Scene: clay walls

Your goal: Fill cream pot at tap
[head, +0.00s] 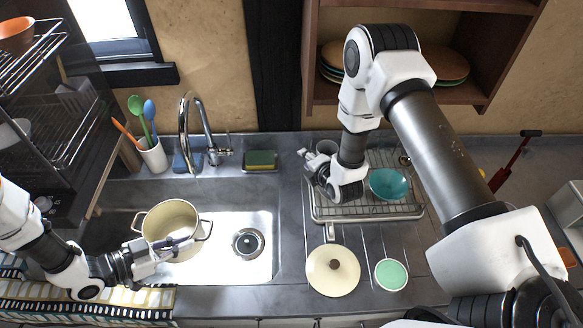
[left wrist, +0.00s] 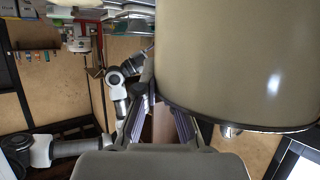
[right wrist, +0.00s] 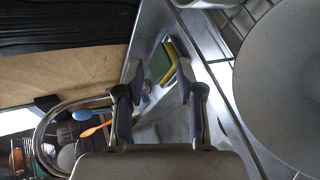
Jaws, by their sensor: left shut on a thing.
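The cream pot (head: 168,215) is over the left part of the sink, open side up, and looks empty. It is in front of the tap (head: 188,120), its mouth slightly nearer me than the spout. No water stream shows. My left gripper (head: 180,245) is shut on the pot at its near right side. The pot wall (left wrist: 235,60) fills the right of the left wrist view; the exact grip spot is hard to see. My right gripper (head: 312,162) is open and empty, right of the tap; its fingers (right wrist: 158,95) are apart.
A sponge (head: 262,159) lies behind the sink. A utensil cup (head: 152,155) stands left of the tap. A drying rack (head: 345,212) with a teal bowl (head: 389,184) is on the right. A cream lid (head: 325,282) and a green-topped item (head: 391,275) lie on the counter.

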